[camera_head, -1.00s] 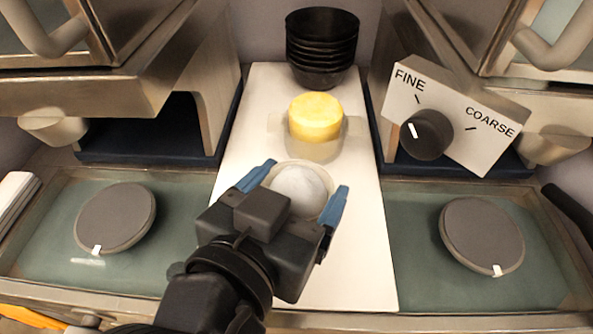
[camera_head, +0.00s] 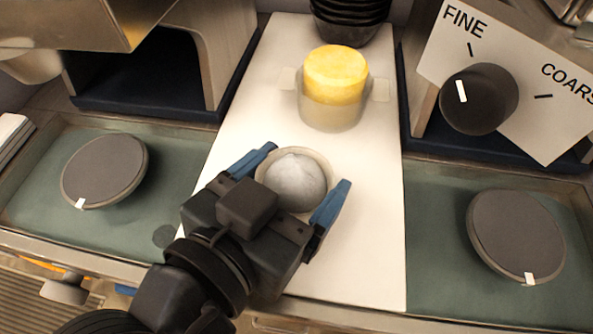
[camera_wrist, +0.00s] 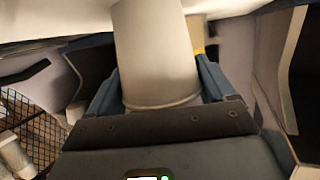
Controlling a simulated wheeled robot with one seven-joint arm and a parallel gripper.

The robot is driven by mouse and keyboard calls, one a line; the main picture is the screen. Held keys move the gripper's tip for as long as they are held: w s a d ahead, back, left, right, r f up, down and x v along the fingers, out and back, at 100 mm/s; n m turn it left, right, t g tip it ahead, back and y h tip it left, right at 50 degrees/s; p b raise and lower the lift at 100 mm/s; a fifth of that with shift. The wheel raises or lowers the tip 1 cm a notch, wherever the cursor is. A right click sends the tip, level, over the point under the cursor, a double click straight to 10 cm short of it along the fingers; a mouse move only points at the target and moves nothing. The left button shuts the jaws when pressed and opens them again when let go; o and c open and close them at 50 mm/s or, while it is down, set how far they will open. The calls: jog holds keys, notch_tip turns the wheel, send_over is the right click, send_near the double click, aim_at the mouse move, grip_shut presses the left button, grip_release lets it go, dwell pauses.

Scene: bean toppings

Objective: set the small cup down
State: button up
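The small cup (camera_head: 327,169) is pale, with a rounded whitish-grey filling, and appears over the white board (camera_head: 360,262) in the head view. My gripper (camera_head: 306,166) reaches it from the lower left, with a blue finger on each side. In the wrist view the pale cup (camera_wrist: 157,55) fills the space between the fingers (camera_wrist: 160,85), which look shut on its sides. I cannot tell whether its base touches the board; it is hidden.
A clear-sided pot (camera_head: 331,114) with a yellow top stands behind the cup. Black bowls (camera_head: 348,25) are stacked at the back. A dial (camera_head: 479,99) marked FINE and COARSE is at right. Round grey discs (camera_head: 104,171) lie on both side trays. The board's front right is bare.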

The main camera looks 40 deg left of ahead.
jog(key=shift+o, duration=1.3)
jog(key=shift+r, duration=0.1)
jog(key=v, duration=1.2)
jog(key=shift+d, duration=0.1)
